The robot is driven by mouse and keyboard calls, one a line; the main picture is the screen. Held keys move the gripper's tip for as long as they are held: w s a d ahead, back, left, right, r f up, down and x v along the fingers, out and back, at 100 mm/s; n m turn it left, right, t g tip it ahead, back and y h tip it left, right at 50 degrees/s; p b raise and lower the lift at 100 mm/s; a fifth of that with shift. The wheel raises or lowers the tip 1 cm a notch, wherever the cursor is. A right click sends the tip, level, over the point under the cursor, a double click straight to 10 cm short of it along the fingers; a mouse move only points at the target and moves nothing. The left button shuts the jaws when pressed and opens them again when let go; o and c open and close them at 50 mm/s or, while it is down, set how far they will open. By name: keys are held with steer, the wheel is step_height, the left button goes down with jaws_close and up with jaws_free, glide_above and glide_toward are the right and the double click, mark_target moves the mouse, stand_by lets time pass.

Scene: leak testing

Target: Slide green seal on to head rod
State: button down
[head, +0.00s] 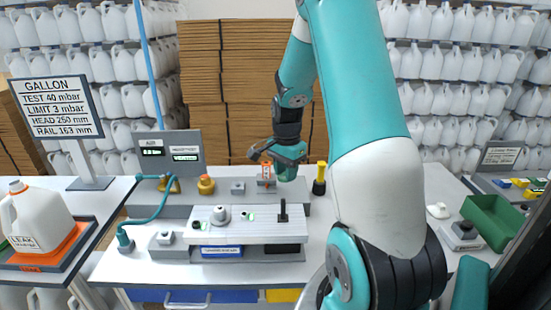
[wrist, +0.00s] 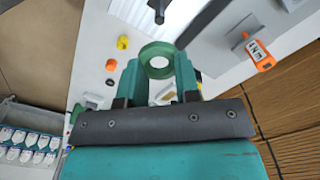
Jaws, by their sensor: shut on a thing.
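My gripper (head: 264,154) is above the back of the test bench in the head view. In the wrist view its two fingers (wrist: 158,80) are shut on a green ring-shaped seal (wrist: 157,50), with a pale opening in its middle. I cannot make out the seal in the head view. A dark upright rod (head: 283,211) stands at the right of the white fixture in the head view, apart from my gripper. In the wrist view a dark rod end (wrist: 157,12) shows beyond the seal, apart from it; I cannot tell whether it is the same rod.
A white fixture (head: 205,232) with a knob fills the bench front. A yellow-and-black post (head: 320,178) and an orange part (head: 266,171) stand near my gripper. A display panel (head: 168,150), a jug (head: 38,215) and a sign (head: 58,108) are left, a green bin (head: 494,220) right.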

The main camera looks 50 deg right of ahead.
steer(key=shift+w+a, duration=0.1)
steer(key=shift+a, duration=0.1)
steer(key=b, duration=0.4)
glide_toward(284, 217)
steer(key=shift+w+d, duration=0.35)
steer(key=shift+d, duration=0.05)
steer(key=shift+f, duration=0.1)
stand_by(1.3)
steer(key=shift+f+b, duration=2.35)
steer(key=shift+f, duration=1.15)
steer(key=c, duration=0.8)
jaws_free()
steer(key=shift+o, duration=0.2)
step_height(284, 217, up, 17)
steer(key=b, duration=0.2)
steer(key=shift+r, duration=0.2)
steer(key=shift+a, duration=0.1)
